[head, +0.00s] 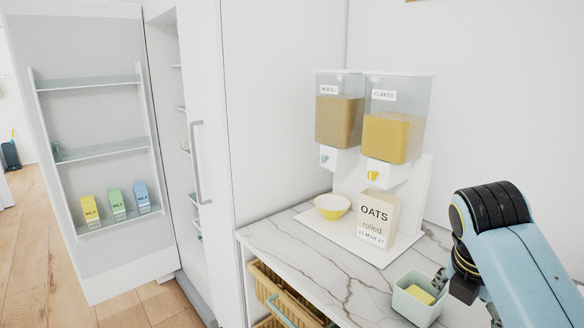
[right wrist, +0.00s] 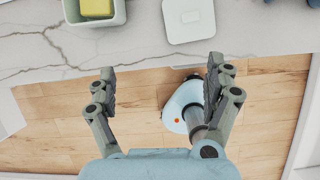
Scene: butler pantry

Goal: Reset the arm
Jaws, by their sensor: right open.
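My right arm comes in from the right edge of the head view, blue with a dark ribbed joint, and hides part of the counter there. Its gripper shows in the right wrist view (right wrist: 162,76), with the two grey fingers spread wide and nothing between them. It points toward the front edge of the marble counter (right wrist: 260,30), with wooden floor seen below. In the head view only a small grey part of this gripper shows beside the pale green box. My left arm and left gripper are not in view.
A pale green box (head: 402,301) holding a yellow block (head: 419,294) stands near my right gripper. A white square item (right wrist: 189,20) lies on the counter. Behind are an oats box (head: 376,218), yellow bowl (head: 332,206) and two cereal dispensers (head: 372,120). A fridge door (head: 95,255) stands open at left.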

